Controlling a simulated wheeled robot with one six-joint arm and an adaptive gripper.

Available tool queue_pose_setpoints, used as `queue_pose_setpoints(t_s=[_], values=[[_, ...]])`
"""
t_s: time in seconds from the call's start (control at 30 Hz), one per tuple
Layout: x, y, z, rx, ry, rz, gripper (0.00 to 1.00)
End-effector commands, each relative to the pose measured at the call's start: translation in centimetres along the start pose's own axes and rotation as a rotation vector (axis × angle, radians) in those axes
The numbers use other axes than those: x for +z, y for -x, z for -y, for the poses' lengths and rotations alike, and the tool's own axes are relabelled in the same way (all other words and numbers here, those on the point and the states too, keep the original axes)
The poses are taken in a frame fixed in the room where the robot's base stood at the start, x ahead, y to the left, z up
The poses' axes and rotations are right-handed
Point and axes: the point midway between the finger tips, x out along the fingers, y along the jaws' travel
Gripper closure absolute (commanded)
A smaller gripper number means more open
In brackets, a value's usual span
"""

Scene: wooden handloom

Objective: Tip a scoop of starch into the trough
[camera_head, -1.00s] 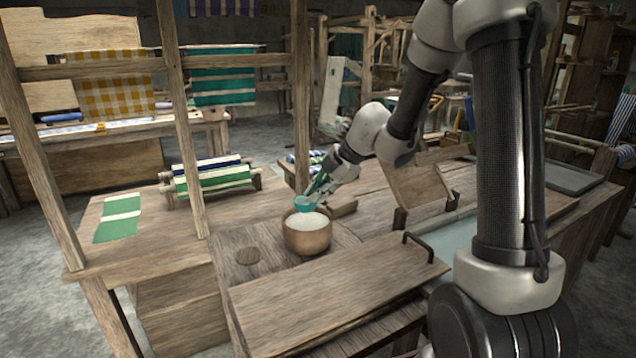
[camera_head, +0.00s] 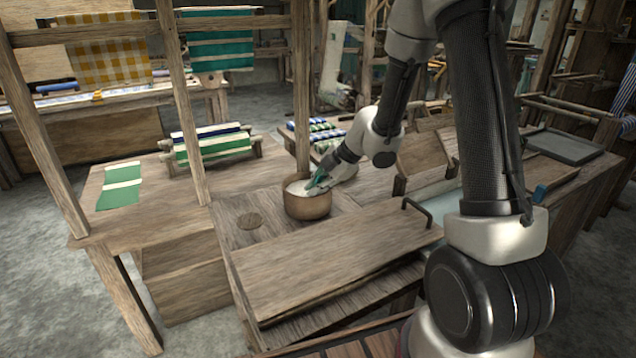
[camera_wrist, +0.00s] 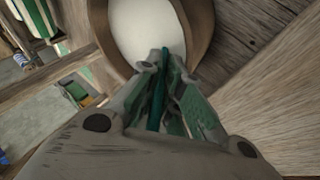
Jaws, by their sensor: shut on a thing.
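My gripper (camera_head: 322,178) is shut on the teal scoop and points down into a round copper-brown pot (camera_head: 307,208). The pot holds white starch (camera_head: 296,187). In the wrist view, the thin teal handle of the scoop (camera_wrist: 157,92) runs between my fingers (camera_wrist: 166,72) towards the starch (camera_wrist: 145,32). The scoop's bowl is not seen; it seems to be down in the starch or hidden by my fingers. The pot's rim (camera_wrist: 199,25) is close in front of the fingers. A pale blue-grey basin (camera_head: 455,192), perhaps the trough, lies right of the pot, partly behind my arm.
A wide wooden board (camera_head: 330,260) lies in front of the pot, with a dark handle (camera_head: 416,207) at its right end. Loom posts (camera_head: 183,110) rise at the left. A tilted wooden panel (camera_head: 421,153) stands behind the basin. A grey tray (camera_head: 565,146) lies far right.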

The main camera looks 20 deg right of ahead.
Motion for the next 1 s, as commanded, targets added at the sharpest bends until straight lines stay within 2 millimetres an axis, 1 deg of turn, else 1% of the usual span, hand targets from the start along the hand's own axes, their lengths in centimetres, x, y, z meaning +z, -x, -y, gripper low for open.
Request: queue_pose_setpoints(t_s=[0.03,0.13,0.47,0.8,1.0], values=[[0.3,-0.4,0.9,-0.017,-0.009,0.005,1.00],[0.4,-0.6,1.2,-0.021,-0.010,0.006,1.00],[0.4,-0.7,1.4,-0.024,-0.011,0.006,1.00],[0.8,-1.2,2.2,-0.025,-0.012,0.006,1.00],[0.9,-1.3,2.3,-0.024,-0.012,0.006,1.00]])
